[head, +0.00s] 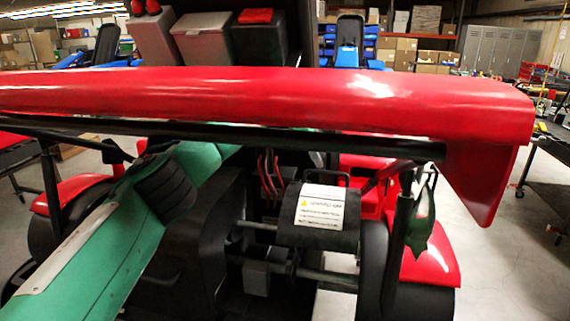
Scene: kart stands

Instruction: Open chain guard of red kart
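A black, rounded cover with a white warning label, seemingly the chain guard (309,237), sits over the rear axle of the red kart (430,262). A thin black handle stands at its top edge. The cover seems to lie down over the axle; no opening under it shows. My green left arm comes in from the lower left and runs up under the kart's red rear wing, to the left of the cover. I cannot make out its fingertips among the dark parts there, and see no contact with the cover.
The long red rear wing (250,95) crosses the view above the cover and hides what is behind it. Black rear wheels flank the axle. Open floor (510,260) lies at the right, before a workbench.

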